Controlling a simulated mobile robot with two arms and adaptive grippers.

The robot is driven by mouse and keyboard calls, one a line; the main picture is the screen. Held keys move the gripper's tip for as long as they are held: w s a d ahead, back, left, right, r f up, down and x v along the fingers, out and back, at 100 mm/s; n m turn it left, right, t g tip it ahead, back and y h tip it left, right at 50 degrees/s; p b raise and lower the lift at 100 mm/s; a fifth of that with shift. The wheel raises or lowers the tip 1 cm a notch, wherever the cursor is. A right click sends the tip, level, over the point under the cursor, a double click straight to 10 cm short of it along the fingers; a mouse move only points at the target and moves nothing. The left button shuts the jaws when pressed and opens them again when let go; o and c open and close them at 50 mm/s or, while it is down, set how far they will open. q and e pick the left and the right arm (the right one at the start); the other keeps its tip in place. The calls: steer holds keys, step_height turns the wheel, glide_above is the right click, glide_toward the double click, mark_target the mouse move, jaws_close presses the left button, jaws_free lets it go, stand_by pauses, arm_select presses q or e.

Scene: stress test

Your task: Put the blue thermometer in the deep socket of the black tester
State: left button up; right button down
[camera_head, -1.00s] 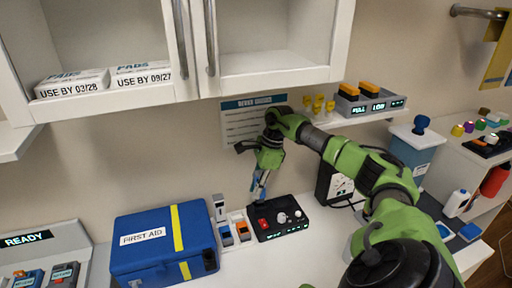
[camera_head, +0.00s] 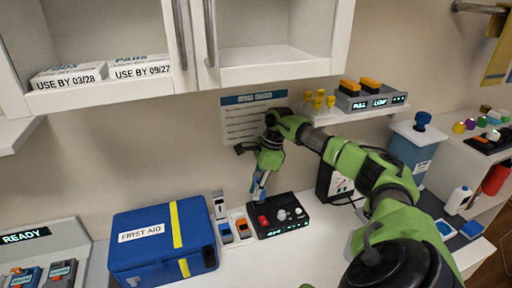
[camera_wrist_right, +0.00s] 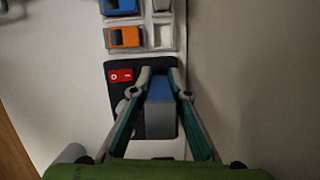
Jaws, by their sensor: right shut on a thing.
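My right gripper (camera_head: 259,188) points down over the back left part of the black tester (camera_head: 281,230). In the right wrist view, my right gripper (camera_wrist_right: 160,78) is shut on a blue and grey device, the blue thermometer (camera_wrist_right: 159,115). The thermometer hides part of the tester (camera_wrist_right: 118,62) there, so I cannot tell whether it touches a socket. The tester has a red part (camera_head: 263,220), pale round knobs (camera_head: 282,215) and lit marks on its front. My left gripper is not in view.
A white rack (camera_head: 237,214) left of the tester holds a blue device (camera_head: 225,233) and an orange one (camera_head: 242,229). A blue first aid box (camera_head: 150,255) stands close to its left. A shelf (camera_head: 345,117) hangs above, behind my right arm. Bare counter lies in front.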

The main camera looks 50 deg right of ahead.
mark_target(255, 174)
steer(key=shift+f+b, duration=0.55)
steer(key=shift+f, duration=0.25)
steer(key=c, duration=1.8)
jaws_free()
steer(key=shift+c, duration=0.2)
step_height(255, 174, up, 10)
steer(key=shift+r, duration=0.1)
